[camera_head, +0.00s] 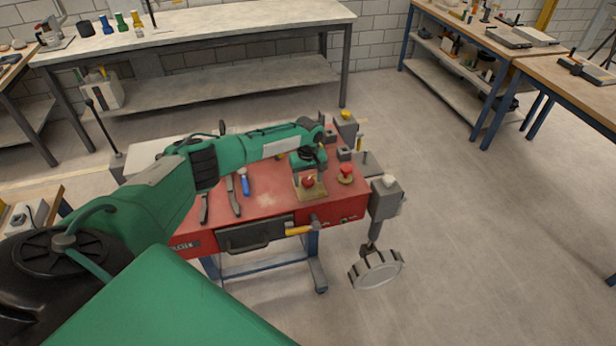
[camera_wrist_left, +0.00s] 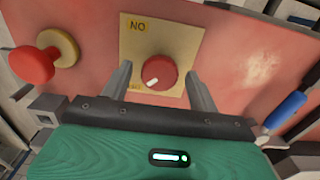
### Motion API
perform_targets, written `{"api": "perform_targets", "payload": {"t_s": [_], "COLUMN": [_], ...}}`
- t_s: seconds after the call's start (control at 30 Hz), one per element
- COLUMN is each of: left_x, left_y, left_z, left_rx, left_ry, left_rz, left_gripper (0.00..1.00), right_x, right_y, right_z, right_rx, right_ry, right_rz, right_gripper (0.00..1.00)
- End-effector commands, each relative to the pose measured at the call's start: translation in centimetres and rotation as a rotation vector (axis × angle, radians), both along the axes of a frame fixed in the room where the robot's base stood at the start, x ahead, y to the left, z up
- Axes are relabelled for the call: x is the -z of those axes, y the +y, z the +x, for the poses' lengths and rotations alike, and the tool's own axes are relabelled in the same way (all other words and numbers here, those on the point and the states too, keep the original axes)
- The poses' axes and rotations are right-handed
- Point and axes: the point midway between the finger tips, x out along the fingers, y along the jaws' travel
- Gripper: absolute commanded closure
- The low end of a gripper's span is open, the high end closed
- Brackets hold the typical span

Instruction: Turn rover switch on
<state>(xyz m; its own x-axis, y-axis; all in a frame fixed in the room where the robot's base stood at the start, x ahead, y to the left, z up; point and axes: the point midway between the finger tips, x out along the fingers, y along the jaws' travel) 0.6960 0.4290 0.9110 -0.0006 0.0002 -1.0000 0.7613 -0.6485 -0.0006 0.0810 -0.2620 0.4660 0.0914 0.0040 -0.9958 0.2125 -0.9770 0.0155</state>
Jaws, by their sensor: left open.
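The rover switch is a round red knob (camera_wrist_left: 159,73) on a square yellowish plate (camera_wrist_left: 185,35). In the left wrist view an ON label, upside down, is at the plate's upper left. The knob's white mark points lower left, toward a smaller label that is hard to read. In the head view the knob (camera_head: 308,181) and its plate (camera_head: 311,193) lie near the front of the red bench top. My left gripper (camera_wrist_left: 158,78) is open, its fingers on either side of the knob with gaps visible. I cannot tell the height of the fingertips. My right gripper is not in view.
A red mushroom button (camera_head: 346,170) on a yellow base stands beside the switch; it also shows in the wrist view (camera_wrist_left: 32,65). A blue-handled tool (camera_head: 244,182) and grey tools lie left of it. A drawer handle (camera_head: 246,246) is at the front. A wheel (camera_head: 376,270) hangs at right.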

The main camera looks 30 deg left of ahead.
Motion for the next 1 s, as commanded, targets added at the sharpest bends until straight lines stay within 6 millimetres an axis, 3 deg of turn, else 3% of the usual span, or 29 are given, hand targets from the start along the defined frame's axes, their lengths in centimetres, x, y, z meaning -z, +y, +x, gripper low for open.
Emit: {"api": "perform_targets", "payload": {"t_s": [0.2,0.4,0.43,0.77,1.0], "left_x": [0.02,0.0,0.0,-0.01,0.06], "left_y": [0.0,0.01,0.01,0.0,-0.01], "left_z": [0.0,0.01,0.01,0.01,-0.02], "left_rx": [0.0,0.0,0.0,0.042,0.184], "left_ry": [0.0,0.0,0.0,-0.001,0.0], "left_rz": [0.0,0.0,0.0,-0.001,-0.002], "left_gripper": [0.41,0.8,0.83,0.83,0.83], "right_x": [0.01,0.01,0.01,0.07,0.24], "right_y": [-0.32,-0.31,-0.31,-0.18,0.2], "right_z": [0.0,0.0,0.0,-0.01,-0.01], "right_rx": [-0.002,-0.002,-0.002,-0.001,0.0], "right_ry": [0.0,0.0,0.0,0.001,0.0], "right_rz": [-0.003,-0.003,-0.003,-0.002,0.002], "right_gripper": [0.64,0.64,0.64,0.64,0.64]}}
